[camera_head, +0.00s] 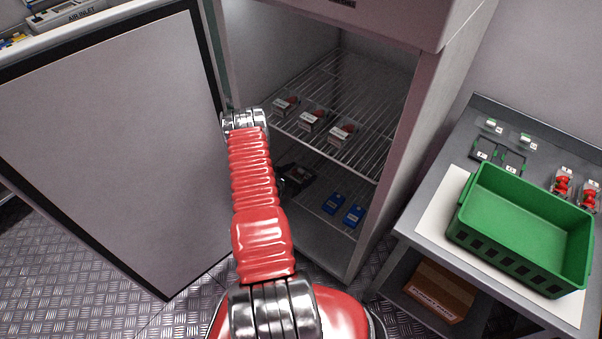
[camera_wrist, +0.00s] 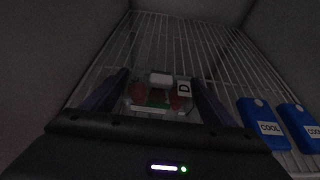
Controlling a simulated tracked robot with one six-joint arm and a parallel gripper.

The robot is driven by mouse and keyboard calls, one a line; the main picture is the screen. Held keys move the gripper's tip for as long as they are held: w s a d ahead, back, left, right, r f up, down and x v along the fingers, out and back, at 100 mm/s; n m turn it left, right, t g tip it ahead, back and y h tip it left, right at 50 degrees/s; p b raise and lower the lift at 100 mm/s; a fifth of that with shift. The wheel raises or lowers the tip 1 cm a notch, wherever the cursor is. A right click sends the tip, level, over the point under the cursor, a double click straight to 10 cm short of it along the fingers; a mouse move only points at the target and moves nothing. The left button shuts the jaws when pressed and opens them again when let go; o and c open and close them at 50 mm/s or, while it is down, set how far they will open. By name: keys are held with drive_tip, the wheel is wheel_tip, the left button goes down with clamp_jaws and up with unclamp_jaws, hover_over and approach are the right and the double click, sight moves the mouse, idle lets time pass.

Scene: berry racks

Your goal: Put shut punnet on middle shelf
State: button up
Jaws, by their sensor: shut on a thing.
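My gripper (camera_wrist: 157,92) is shut on a clear punnet (camera_wrist: 152,82) with red berries inside and a white tag marked D. One dark finger is on each side of it. In the head view my gripper (camera_head: 297,178) is dark and partly hidden by my arm, inside the open cabinet, below the wire shelf (camera_head: 376,176) that bears three punnets (camera_head: 311,121). The held punnet is over a lower wire shelf (camera_head: 313,211), also seen in the wrist view (camera_wrist: 92,78). I cannot tell whether it touches the wires.
Two blue cool packs (camera_head: 333,203) (camera_head: 353,215) lie on the lower shelf, right of my gripper. The cabinet door (camera_head: 110,140) stands open on the left. A green crate (camera_head: 520,230) is on the bench at right. Bare wires extend behind the held punnet.

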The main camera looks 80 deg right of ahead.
drive_tip(key=o, duration=1.1)
drive_tip(key=shift+f, duration=0.1)
drive_tip(key=v, duration=1.2)
drive_tip(key=shift+r, duration=0.2)
